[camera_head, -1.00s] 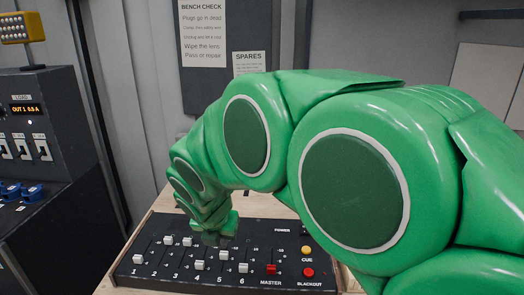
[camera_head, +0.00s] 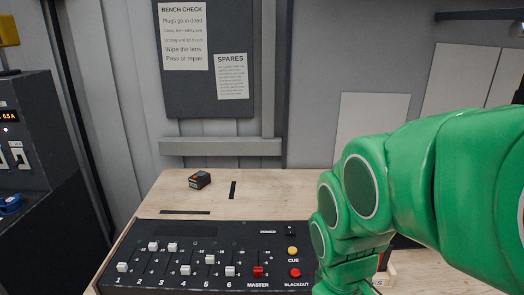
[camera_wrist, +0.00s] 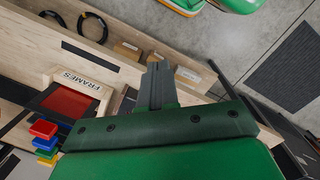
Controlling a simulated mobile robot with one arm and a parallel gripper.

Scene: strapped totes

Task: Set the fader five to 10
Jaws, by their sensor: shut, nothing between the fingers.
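The fader panel (camera_head: 200,235) is a black console on the wooden bench. The fader five knob (camera_head: 210,259) is white and sits around the middle of its slot, between the higher knobs of faders two and three and the lower knobs of four and six. My gripper (camera_wrist: 157,80) is shut and empty in the wrist view, over the bench with the FRAMES box. In the head view my green arm comes in at the right of the panel, and my fingertips are not visible there. The panel does not clearly show in the wrist view.
The red master fader (camera_head: 258,271), yellow CUE button (camera_head: 292,251) and red BLACKOUT button (camera_head: 295,272) lie right of fader six. A small dark box (camera_head: 200,180) stands behind the panel. The wrist view shows a wooden FRAMES box (camera_wrist: 88,82) and coloured bins (camera_wrist: 45,130).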

